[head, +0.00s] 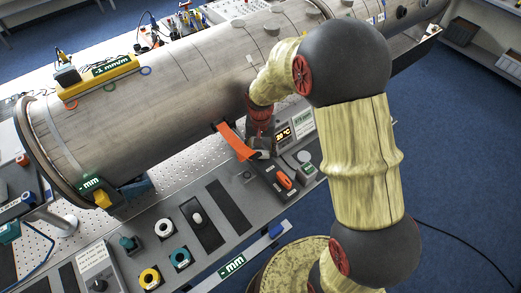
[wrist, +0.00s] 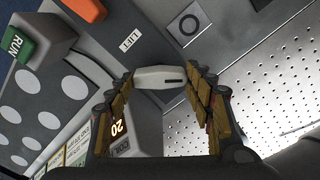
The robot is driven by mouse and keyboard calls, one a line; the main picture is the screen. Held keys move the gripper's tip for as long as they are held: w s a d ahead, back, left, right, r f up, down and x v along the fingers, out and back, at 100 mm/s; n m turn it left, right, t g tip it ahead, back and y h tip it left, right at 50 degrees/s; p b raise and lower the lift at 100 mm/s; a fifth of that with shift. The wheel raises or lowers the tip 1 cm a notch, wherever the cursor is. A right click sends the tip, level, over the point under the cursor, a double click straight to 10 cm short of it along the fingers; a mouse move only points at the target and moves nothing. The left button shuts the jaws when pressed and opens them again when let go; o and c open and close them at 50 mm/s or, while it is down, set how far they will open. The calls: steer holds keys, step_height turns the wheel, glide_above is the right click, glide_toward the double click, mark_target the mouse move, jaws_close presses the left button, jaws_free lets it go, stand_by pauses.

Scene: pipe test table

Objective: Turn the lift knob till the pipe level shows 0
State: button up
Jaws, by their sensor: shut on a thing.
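The lift knob (wrist: 160,77) is a pale grey bar-shaped knob with a dark slot mark, beside a "LIFT" label on the panel. My gripper (wrist: 161,78) has its two fingers against the knob's two ends and is shut on it. In the head view my gripper (head: 262,146) is low at the panel, and the knob is mostly hidden there. The grey pipe (head: 190,85) lies across the bench. A yellow level (head: 103,77) sits on top of it with a green "mm/m" plate; I cannot read a value on it.
A small lit display (head: 283,133) beside my gripper seems to read 20. An orange-red strip (head: 236,143) stands just left of my gripper. An orange switch (head: 284,180) and a green RUN button (wrist: 17,43) are close by.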

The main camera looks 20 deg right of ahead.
steer(key=shift+n, duration=0.4)
steer(key=n, duration=0.3)
steer(key=shift+p, duration=0.3)
steer(key=shift+n, duration=2)
steer(key=o, duration=1.1)
steer(key=shift+o, duration=0.3)
step_height(320, 180, up, 12)
